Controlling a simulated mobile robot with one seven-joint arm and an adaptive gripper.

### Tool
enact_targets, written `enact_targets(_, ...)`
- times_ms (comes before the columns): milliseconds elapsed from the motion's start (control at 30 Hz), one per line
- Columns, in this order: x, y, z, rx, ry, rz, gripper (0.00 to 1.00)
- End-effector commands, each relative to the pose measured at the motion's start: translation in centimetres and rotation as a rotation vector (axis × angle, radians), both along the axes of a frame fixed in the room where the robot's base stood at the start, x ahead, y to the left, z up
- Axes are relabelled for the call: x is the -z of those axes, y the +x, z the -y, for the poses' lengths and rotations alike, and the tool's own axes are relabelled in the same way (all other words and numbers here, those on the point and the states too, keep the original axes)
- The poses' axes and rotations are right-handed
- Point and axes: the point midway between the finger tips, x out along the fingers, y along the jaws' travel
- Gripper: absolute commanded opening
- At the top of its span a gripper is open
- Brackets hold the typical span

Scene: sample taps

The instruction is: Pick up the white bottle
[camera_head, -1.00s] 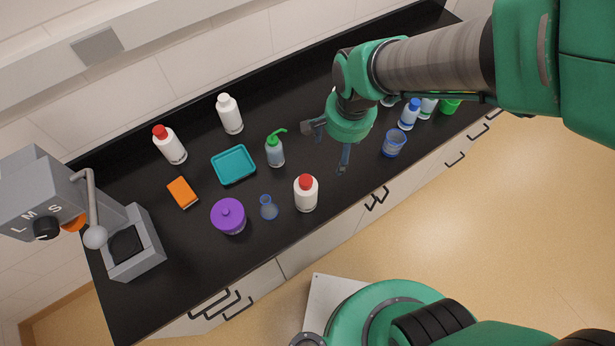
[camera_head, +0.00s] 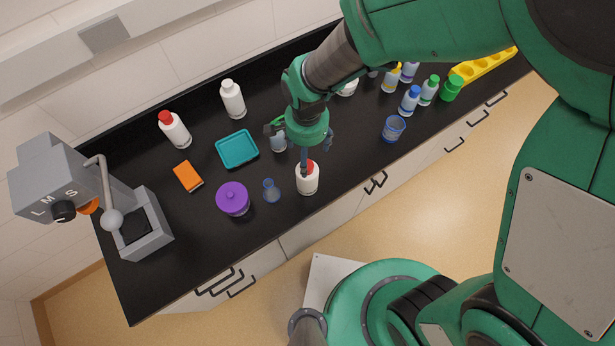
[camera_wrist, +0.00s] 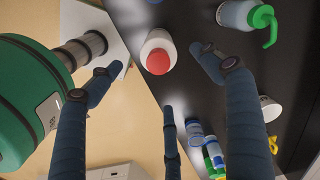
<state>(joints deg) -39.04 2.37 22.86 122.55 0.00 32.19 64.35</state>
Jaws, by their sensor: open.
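A white bottle with a red cap (camera_head: 308,184) stands upright near the counter's front edge. In the wrist view its red cap (camera_wrist: 158,62) and white shoulder show between the fingertips, at the top of the picture. My gripper (camera_head: 301,148) is open and empty, above and slightly behind this bottle; one finger overlaps it in the head view. I cannot tell whether it touches. An all-white bottle (camera_head: 233,98) and another white bottle with a red cap (camera_head: 175,130) stand at the back left, away from my gripper.
A pump bottle (camera_head: 279,143) stands close behind my gripper, partly hidden. A teal tray (camera_head: 237,149), purple jar (camera_head: 232,199), small glass flask (camera_head: 270,190) and orange block (camera_head: 188,176) lie left. A blue-rimmed beaker (camera_head: 394,129) and several capped bottles stand right.

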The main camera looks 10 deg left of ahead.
Motion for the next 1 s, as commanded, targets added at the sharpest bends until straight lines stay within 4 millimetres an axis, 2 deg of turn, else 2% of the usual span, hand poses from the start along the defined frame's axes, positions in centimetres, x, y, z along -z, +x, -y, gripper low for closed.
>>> enact_targets(167, 1.4, -0.1, 0.1, 0.0, -0.003, -0.004, 0.79)
enact_targets(600, 7.3, -0.1, 0.1, 0.0, -0.002, -0.002, 0.79)
enact_targets(767, 8.3, -0.1, 0.1, 0.0, -0.001, -0.002, 0.79)
enact_targets(1000, 8.4, 0.0, 0.0, 0.0, -0.001, 0.0, 0.79)
